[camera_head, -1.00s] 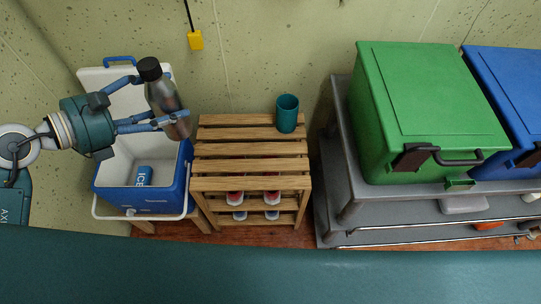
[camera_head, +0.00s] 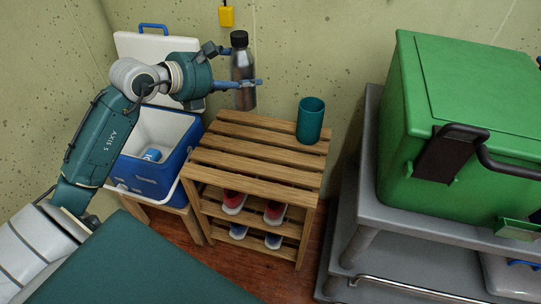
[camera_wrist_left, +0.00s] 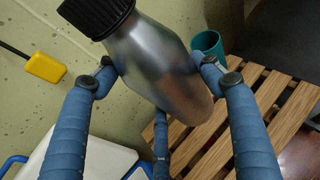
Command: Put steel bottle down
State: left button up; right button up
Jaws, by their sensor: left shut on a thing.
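The steel bottle (camera_head: 243,84) is silver with a black cap. My left gripper (camera_head: 246,83) is shut on it and holds it nearly upright at the back left part of the wooden slatted rack (camera_head: 250,156). In the left wrist view, the bottle (camera_wrist_left: 160,62) sits between the blue fingers of the gripper (camera_wrist_left: 165,80), with its base over or near the slats (camera_wrist_left: 262,110). I cannot tell whether the base touches the rack top. My right gripper is not in view.
A teal cup (camera_head: 311,120) stands on the rack's back right. Shoes (camera_head: 233,202) are on the lower shelves. An open blue cooler (camera_head: 181,152) is at the left. A grey cart (camera_head: 430,226) with a green box (camera_head: 465,100) is at the right. The front slats are clear.

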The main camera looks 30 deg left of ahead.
pick_arm(q)
jog(key=shift+f+b, duration=2.15)
jog(key=shift+f, duration=7.65)
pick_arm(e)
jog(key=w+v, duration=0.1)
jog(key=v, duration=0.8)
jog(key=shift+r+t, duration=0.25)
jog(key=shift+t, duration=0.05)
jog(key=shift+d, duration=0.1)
pick_arm(q)
jog(key=o, duration=1.2)
jog(key=shift+f, duration=0.3)
jog(key=o, duration=0.5)
jog(key=shift+r, duration=0.1)
